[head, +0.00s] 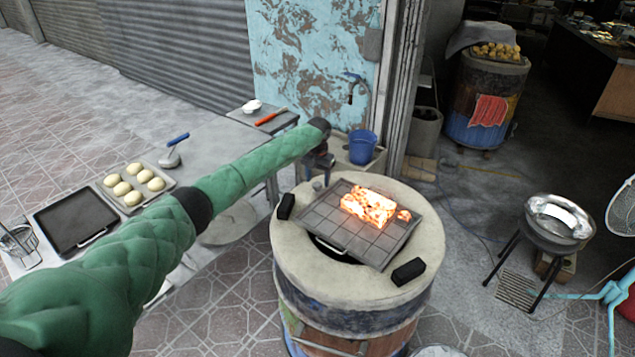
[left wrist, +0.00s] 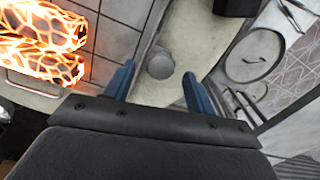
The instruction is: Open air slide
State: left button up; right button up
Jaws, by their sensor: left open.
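The barrel oven (head: 330,270) stands in the middle of the head view with glowing coals (head: 368,206) on a tiled grate (head: 345,235) over its top. A small grey round knob (head: 317,184) is on the oven's top rim, and it also shows in the left wrist view (left wrist: 160,65). I cannot tell whether this knob belongs to the air slide. My left gripper (head: 319,162) is above the knob; its open blue fingers (left wrist: 158,75) lie on either side of it in the wrist view, with nothing held. My right gripper is not in view.
Two black blocks (head: 408,271) (head: 285,206) sit on the oven rim. A table at left holds a dough tray (head: 165,186) and a dark pan (head: 76,220). A blue bucket (head: 362,146) stands behind the oven, a metal bowl (head: 558,220) on legs at right.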

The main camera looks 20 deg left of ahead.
aim_at(317, 184)
pick_arm(q)
notch_tip(317, 184, up, 5)
jog(key=shift+f+b, duration=0.2)
jog(key=shift+b, duration=0.65)
jog(key=shift+r, duration=0.9)
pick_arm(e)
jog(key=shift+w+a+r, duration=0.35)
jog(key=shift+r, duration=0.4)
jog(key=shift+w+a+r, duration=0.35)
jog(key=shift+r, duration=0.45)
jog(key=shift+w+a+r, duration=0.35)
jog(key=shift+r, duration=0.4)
